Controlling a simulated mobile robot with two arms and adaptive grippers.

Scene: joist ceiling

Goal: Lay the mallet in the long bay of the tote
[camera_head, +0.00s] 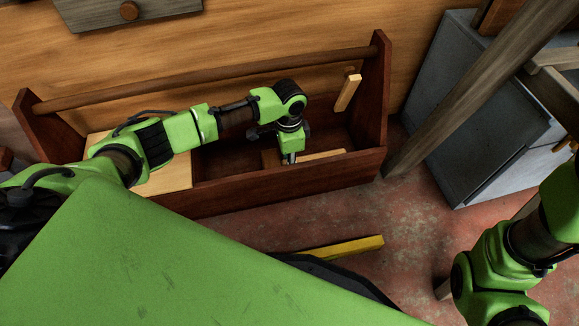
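The tote (275,195) is a long reddish-brown wooden box with a round carrying bar above it. Its right part is a long open bay, dark inside. A pale wooden piece (322,156), probably the mallet, lies low in this bay, partly hidden by my gripper. My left gripper (290,158) points down into the bay, with its tips at this piece. Its fingers are too small and dark to show whether they are open or closed on it. My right arm is at the lower right, outside the tote; its gripper does not show.
A pale wooden strip (348,92) stands tilted near the tote's right end. Pale wood (172,180) fills part of the left end. A grey cabinet (475,110) and a slanting post (470,95) stand right. A yellow bar (350,247) lies low in front; red floor between is clear.

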